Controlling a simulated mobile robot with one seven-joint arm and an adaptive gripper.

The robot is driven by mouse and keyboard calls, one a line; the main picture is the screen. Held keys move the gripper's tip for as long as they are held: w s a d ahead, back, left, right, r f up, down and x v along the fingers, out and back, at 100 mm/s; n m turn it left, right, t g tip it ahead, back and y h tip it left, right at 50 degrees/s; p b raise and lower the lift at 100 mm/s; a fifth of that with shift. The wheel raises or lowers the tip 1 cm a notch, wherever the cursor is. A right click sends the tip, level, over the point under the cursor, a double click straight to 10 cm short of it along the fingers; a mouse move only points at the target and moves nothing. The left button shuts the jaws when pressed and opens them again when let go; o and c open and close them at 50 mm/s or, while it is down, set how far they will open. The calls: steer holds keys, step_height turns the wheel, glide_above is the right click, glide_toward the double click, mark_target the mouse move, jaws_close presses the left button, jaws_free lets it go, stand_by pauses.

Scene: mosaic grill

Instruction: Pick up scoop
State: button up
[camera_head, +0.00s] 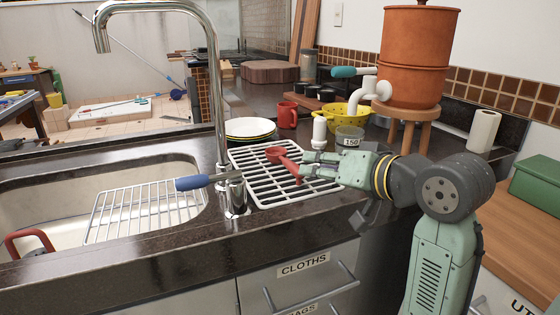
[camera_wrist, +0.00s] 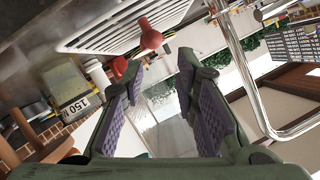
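The red scoop (camera_head: 289,165) lies on the white wire rack (camera_head: 262,192) beside the sink, in the middle of the head view. Its rounded bowl is at the far left end and its handle slopes toward the near side. My gripper (camera_head: 307,165) is just right of the scoop, fingers pointing left toward it. In the wrist view my gripper (camera_wrist: 160,65) has its two purple-padded fingers spread with nothing between them. A red part of the scoop (camera_wrist: 150,36) shows beyond the fingertips, near the rack. Whether a fingertip touches the scoop I cannot tell.
A white bottle (camera_head: 319,131), a clear cup labelled 150 (camera_head: 349,137) and a yellow colander (camera_head: 341,114) stand behind my gripper. A red mug (camera_head: 287,115) and stacked plates (camera_head: 249,128) are behind the rack. The faucet (camera_head: 218,90) rises left of the rack.

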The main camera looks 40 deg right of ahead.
mark_target(294, 164)
steer(key=shift+s+d+f, duration=0.15)
steer(key=shift+s+d, duration=0.2)
steer(key=x, duration=0.4)
steer(key=shift+w+d+f, duration=0.1)
steer(key=shift+w+f, duration=0.15)
steer(key=shift+p+x, duration=0.7)
steer(key=shift+x, duration=2.2)
steer(key=shift+f, duration=0.2)
steer(key=shift+c, duration=0.6)
jaws_close()
